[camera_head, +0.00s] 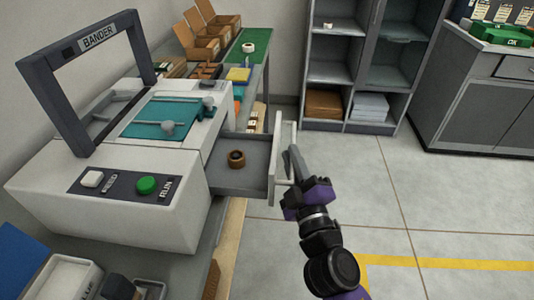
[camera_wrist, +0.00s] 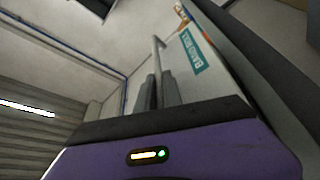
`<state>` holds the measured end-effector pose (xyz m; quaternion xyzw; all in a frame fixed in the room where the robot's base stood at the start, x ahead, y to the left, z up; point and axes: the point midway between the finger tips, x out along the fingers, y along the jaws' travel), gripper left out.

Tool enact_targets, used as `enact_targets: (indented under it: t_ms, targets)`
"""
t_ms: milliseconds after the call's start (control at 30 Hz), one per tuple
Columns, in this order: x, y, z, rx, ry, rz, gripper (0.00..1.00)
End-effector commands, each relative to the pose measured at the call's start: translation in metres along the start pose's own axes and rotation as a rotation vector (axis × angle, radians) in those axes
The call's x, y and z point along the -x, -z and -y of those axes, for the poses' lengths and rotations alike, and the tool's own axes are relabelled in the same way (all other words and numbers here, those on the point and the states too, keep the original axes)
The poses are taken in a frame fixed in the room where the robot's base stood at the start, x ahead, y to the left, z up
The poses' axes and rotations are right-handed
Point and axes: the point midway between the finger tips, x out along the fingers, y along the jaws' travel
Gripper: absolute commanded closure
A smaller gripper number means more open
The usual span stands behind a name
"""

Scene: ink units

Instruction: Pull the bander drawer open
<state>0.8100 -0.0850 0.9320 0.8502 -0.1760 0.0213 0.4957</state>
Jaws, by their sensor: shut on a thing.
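The bander (camera_head: 120,200) is a white machine on the left with a dark arch marked BANDER, a FEED button and a green RUN button. Its grey drawer (camera_head: 232,183) stands pulled out to the right, with a small brown roll (camera_head: 236,159) inside. My gripper (camera_head: 294,168) is at the drawer's white front, shut on the drawer handle. In the wrist view the two grey fingers (camera_wrist: 159,92) close around the pale handle bar (camera_wrist: 157,52), beside the drawer front with its teal label (camera_wrist: 194,52).
The bander's bench (camera_head: 230,240) also carries trays and a green mat (camera_head: 243,50) behind. A grey shelf unit (camera_head: 345,65) stands at the back and a grey cabinet (camera_head: 480,95) at the right. The floor (camera_head: 400,200) right of the drawer is clear, with a yellow line.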

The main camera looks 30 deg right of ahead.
Motion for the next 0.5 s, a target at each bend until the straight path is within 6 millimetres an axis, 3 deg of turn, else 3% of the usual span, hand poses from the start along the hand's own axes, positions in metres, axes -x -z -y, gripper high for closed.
enact_targets:
  t_ms: [200, 500]
  targets:
    - [0.010, -0.021, -0.013, 0.001, 0.004, 0.002, 1.00]
    - [0.012, -0.028, -0.018, -0.001, 0.004, -0.001, 1.00]
